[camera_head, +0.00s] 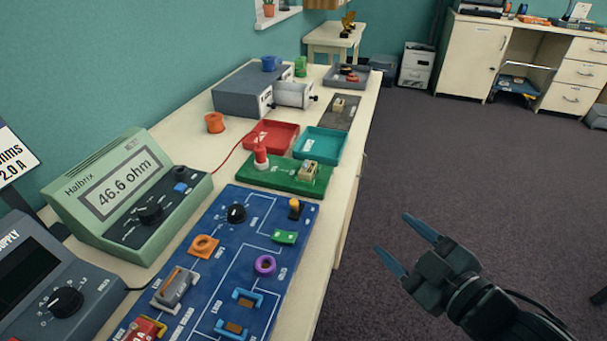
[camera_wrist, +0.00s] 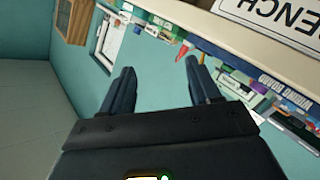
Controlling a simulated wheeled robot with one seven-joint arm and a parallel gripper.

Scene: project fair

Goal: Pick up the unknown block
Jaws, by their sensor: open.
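A small beige block (camera_head: 309,172) sits at the right end of the green test board (camera_head: 272,179), beside a red post (camera_head: 261,155). Another small beige block (camera_head: 339,104) sits on a dark grey mat (camera_head: 344,116) farther back. I cannot read a label on either, so I cannot tell which is the unknown block. My gripper (camera_head: 391,233) is open and empty, off the table's right edge above the floor, apart from both blocks. In the wrist view my gripper (camera_wrist: 161,70) shows spread dark fingers, with the tilted bench beyond them.
A green meter (camera_head: 122,196) reads 46.6 ohm. A blue wiring board (camera_head: 225,290) with several parts fills the near table. Red (camera_head: 271,137) and teal (camera_head: 320,144) trays stand behind the green board; a grey box (camera_head: 245,92) stands farther back.

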